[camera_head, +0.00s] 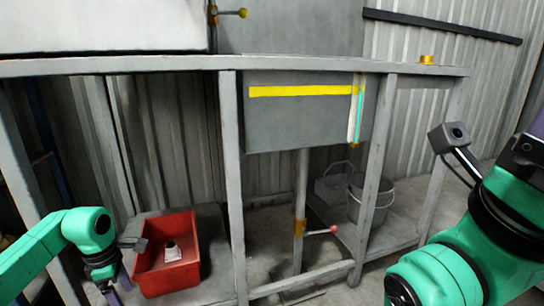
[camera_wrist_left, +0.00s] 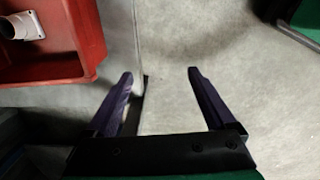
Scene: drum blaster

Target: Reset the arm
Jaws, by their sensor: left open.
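My left arm (camera_head: 75,236) is green and comes in from the left, low in the head view. My left gripper (camera_wrist_left: 158,75) is open and empty in the left wrist view, with its two dark purple fingers apart over grey floor. In the head view the gripper is partly cut off at the bottom edge, just left of a red bin. My right arm (camera_head: 450,255) is green and black and fills the lower right of the head view. Its gripper does not show.
The red bin (camera_head: 150,279) holds a small white part (camera_head: 172,251) and sits on a low shelf close to my left gripper. A grey metal frame (camera_head: 230,190) has upright posts ahead. A grey bucket (camera_head: 370,200) stands on the right shelf.

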